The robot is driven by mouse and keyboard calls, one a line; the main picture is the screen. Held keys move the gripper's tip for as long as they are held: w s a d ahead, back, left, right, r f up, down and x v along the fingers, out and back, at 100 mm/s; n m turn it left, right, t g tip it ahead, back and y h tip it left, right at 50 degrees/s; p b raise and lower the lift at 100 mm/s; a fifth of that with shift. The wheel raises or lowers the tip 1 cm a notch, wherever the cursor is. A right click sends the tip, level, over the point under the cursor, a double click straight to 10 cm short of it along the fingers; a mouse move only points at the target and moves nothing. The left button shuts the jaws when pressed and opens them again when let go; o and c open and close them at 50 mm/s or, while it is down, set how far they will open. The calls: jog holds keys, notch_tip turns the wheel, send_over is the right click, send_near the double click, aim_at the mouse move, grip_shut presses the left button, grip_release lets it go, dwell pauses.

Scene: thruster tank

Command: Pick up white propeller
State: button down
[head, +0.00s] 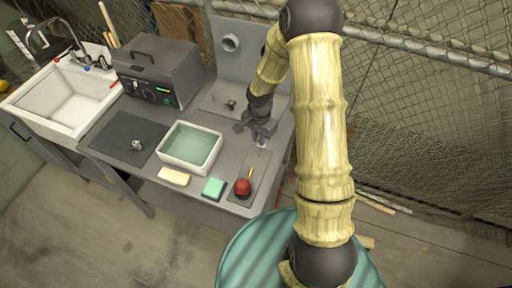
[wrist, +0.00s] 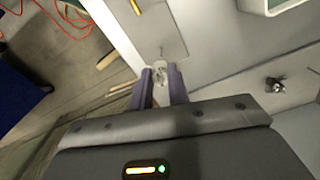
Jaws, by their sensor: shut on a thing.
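The white propeller (wrist: 159,73) shows between the tips of my gripper (wrist: 161,82) in the wrist view, small and pale. My gripper's two purple fingers are closed on it, with the propeller's width between them. In the head view my gripper (head: 261,140) is at the right part of the grey workbench, pointing down. The propeller is too small and too covered by the gripper there to make out. I cannot tell whether it still touches the bench.
A white water tank (head: 191,147) stands left of my gripper. A small dark part (head: 231,104) lies behind; a pale part (head: 137,145) sits on the dark mat (head: 112,140).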

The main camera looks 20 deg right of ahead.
jog(key=shift+r, duration=1.1)
